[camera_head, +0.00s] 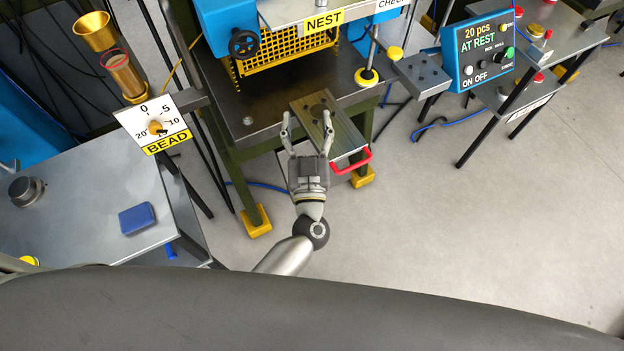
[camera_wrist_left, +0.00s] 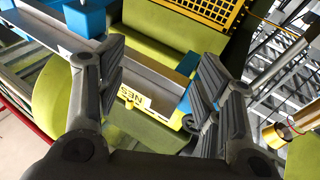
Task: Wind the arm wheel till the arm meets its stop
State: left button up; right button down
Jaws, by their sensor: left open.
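A black handwheel (camera_head: 244,43) sits on the front of the blue housing (camera_head: 222,18), left of the yellow NEST label; I cannot tell from any marking whether it is the arm wheel. The arm and its stop cannot be made out for certain. My left gripper (camera_head: 306,120) is open and empty, with its fingers pointing at the press table, below and right of the handwheel and apart from it. In the left wrist view its spread fingers (camera_wrist_left: 158,75) frame the blue and grey machine, with the NEST label (camera_wrist_left: 133,100) between them. My right gripper is out of view.
A metal slide with a red handle (camera_head: 352,162) juts out from the press table (camera_head: 262,115), close right of my gripper. The BEAD dial (camera_head: 157,130) and brass funnel (camera_head: 95,32) stand left. A blue control box (camera_head: 478,50) reads AT REST. Open floor lies right.

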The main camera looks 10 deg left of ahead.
pick_arm(q)
jog(key=s+f+m+g+h, duration=0.1)
jog(key=f+m+h, duration=0.1)
jog(key=f, duration=0.7)
jog(key=s+d+f+m+g+h+b, duration=0.1)
jog(key=f+h, duration=0.3)
jog(key=f, duration=0.6)
jog(key=shift+s+d+m+g+b, duration=0.3)
jog(key=shift+s+m+g, duration=0.35)
jog(key=shift+m, duration=0.25)
jog(key=shift+w, duration=0.1)
jog(key=o, duration=0.3)
jog(key=shift+r, duration=0.1)
